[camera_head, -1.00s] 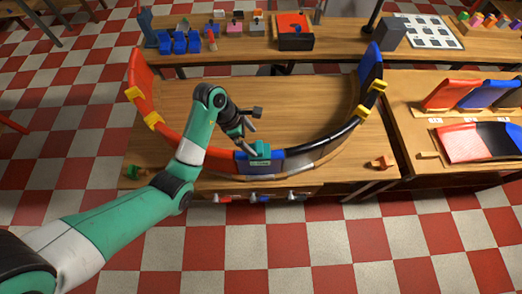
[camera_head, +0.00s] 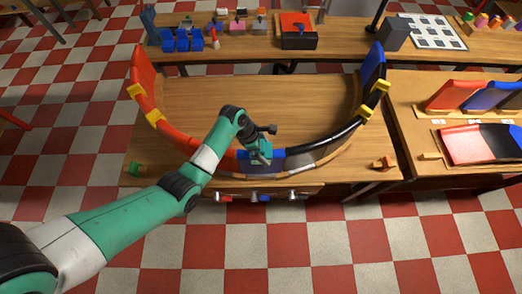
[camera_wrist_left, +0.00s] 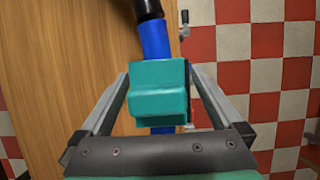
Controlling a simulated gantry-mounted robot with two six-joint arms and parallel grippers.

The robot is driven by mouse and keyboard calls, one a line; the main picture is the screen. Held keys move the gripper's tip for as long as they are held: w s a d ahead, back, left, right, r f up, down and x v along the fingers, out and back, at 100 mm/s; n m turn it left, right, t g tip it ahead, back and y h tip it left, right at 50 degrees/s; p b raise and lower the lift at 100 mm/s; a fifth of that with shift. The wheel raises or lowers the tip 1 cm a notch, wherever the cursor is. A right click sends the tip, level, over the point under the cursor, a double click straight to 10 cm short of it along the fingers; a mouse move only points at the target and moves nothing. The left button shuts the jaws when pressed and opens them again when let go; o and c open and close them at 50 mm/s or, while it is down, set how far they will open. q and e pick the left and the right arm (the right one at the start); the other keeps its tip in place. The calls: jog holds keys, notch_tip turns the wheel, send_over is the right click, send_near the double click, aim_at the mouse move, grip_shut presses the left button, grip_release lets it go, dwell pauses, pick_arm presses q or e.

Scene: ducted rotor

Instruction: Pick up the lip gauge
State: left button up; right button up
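The lip gauge, which I take to be the teal block (camera_wrist_left: 160,92), sits on the blue segment (camera_wrist_left: 155,40) of the curved rim in the left wrist view. In the left wrist view the fingers of my left gripper (camera_wrist_left: 160,80) stand on both sides of the teal block. They look open around it; contact is unclear. My right gripper is not in view.
The red (camera_head: 180,137) and black (camera_head: 338,137) rim parts, with yellow clamps (camera_head: 368,112), curve around the wooden table (camera_head: 250,100). A green piece (camera_head: 135,170) and an orange piece (camera_head: 384,163) lie near the front edge. Blue bins (camera_head: 182,40) stand on the back bench.

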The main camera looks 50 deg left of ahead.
aim_at(264, 147)
pick_arm(q)
jog(key=c, duration=1.2)
jog(key=shift+r, duration=0.55)
notch_tip(264, 147, up, 3)
jog(key=shift+s+d+f, duration=0.1)
jog(key=shift+s+d, duration=0.05)
jog(key=s+d+r+p, duration=0.5)
jog(key=s+d+r, duration=0.2)
jog(key=s+r, duration=0.2)
jog(key=shift+s+d, duration=0.3)
jog(key=shift+s, duration=0.9)
